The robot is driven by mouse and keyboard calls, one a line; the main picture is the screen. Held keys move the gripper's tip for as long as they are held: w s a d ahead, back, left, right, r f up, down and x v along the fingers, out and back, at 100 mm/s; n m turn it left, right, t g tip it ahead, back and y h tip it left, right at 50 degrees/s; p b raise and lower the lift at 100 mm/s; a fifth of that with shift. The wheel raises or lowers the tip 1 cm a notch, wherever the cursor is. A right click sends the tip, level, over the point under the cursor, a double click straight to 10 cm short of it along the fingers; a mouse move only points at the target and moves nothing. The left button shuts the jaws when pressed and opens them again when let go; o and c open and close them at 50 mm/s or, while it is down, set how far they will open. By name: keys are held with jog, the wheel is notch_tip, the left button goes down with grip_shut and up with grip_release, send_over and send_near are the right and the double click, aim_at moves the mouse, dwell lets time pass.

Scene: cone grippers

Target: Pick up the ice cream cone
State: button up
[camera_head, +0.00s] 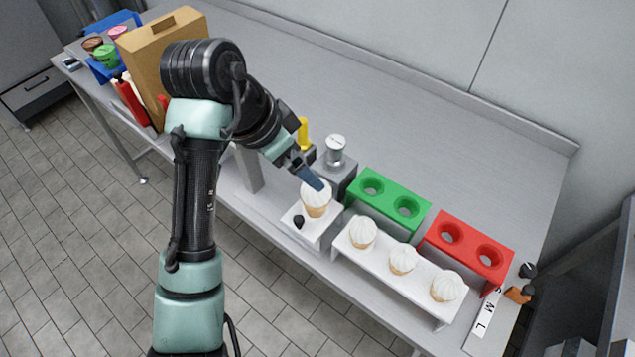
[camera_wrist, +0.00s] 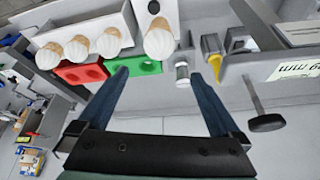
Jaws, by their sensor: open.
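An ice cream cone (camera_head: 316,205) with a white swirl stands upright at a small white stand (camera_head: 299,222). In the wrist view the same cone (camera_wrist: 158,42) appears just beyond the fingertips, between their lines. My gripper (camera_head: 315,182) is at this cone's swirl in the head view, with one blue finger overlapping it; the contact cannot be told. In the wrist view my gripper (camera_wrist: 158,72) has its two fingers wide apart with nothing between them. Several more cones (camera_head: 403,259) stand upright in a white rack (camera_head: 375,268) to the right.
A green holder (camera_head: 388,191) and a red holder (camera_head: 468,234), each with two holes, stand behind the rack. A metal shaker (camera_head: 335,150) and a yellow-topped item (camera_head: 302,132) stand close behind my gripper. A cardboard box (camera_head: 160,50) is at the far left. The rear counter is clear.

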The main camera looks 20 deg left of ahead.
aim_at(311, 190)
jog(key=shift+g, duration=0.3)
jog(key=b+x, duration=0.1)
jog(key=x, duration=0.3)
jog(key=s+b+x, duration=0.1)
jog(key=x, duration=0.2)
jog(key=shift+a+f+b, duration=0.25)
jog(key=shift+b, duration=0.05)
jog(key=shift+p+x, duration=0.55)
jog(key=shift+x, duration=2.5)
jog(key=shift+w+a, duration=0.1)
jog(key=shift+a, duration=0.05)
jog(key=shift+c, duration=0.2)
